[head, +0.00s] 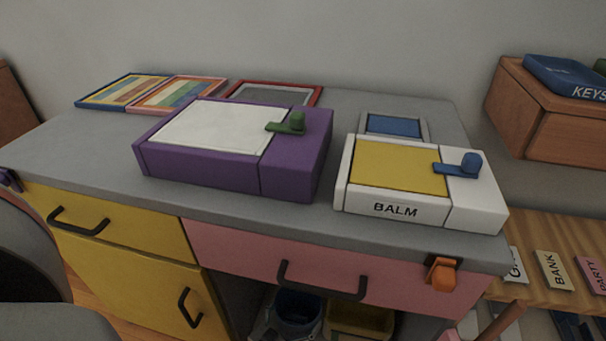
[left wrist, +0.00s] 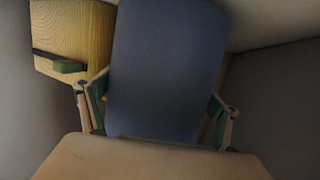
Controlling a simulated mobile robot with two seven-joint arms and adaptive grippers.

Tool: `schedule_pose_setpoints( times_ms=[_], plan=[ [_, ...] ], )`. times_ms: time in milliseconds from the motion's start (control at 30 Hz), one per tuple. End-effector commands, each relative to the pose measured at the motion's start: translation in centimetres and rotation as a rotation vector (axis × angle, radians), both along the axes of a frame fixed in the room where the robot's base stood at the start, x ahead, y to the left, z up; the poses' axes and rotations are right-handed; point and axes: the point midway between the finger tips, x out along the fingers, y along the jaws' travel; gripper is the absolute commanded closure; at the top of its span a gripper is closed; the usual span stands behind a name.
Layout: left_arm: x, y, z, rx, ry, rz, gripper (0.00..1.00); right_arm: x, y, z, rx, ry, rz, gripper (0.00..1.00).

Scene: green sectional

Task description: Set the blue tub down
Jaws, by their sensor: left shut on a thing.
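The blue tub (head: 298,304) is low in the head view, in the open space under the pink drawer and partly hidden by the drawer. My left gripper (head: 293,322) is there, shut on the tub. In the left wrist view the blue tub (left wrist: 165,65) fills the middle, with the fingers of my left gripper (left wrist: 155,112) on either side of it. The tub's underside and what is beneath it are hidden. My right gripper is in neither view.
A yellow thing (head: 360,319) stands close to the right of the tub. The pink drawer (head: 230,248) with its dark handle (head: 322,281) hangs just above. The grey desk top (head: 80,150) carries a purple box (head: 200,170) and a white BALM box (head: 370,205).

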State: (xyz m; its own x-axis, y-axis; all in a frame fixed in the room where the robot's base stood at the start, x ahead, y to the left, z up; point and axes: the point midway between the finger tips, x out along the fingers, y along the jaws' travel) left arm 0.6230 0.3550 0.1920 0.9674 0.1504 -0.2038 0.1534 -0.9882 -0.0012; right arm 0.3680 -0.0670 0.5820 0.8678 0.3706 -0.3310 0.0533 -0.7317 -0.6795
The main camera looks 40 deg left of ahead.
Motion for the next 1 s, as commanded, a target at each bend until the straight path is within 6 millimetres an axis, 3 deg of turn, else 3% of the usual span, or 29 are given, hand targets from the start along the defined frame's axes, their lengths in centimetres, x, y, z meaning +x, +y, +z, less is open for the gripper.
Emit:
schedule_pose_setpoints(
  times_ms=[467,500,533,1000],
  plan=[
    [0.34,0.01,-0.4,-0.001,-0.004,0.0,0.36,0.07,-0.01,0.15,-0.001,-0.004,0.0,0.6],
    [0.28,0.0,-0.44,-0.001,-0.004,0.0,0.05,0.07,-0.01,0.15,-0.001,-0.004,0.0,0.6],
    [0.27,0.0,-0.42,-0.001,-0.004,0.0,0.0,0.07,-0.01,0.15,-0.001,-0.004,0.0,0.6],
    [0.12,-0.03,-0.08,0.0,-0.004,0.0,0.0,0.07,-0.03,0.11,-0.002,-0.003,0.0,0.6]
  ],
)
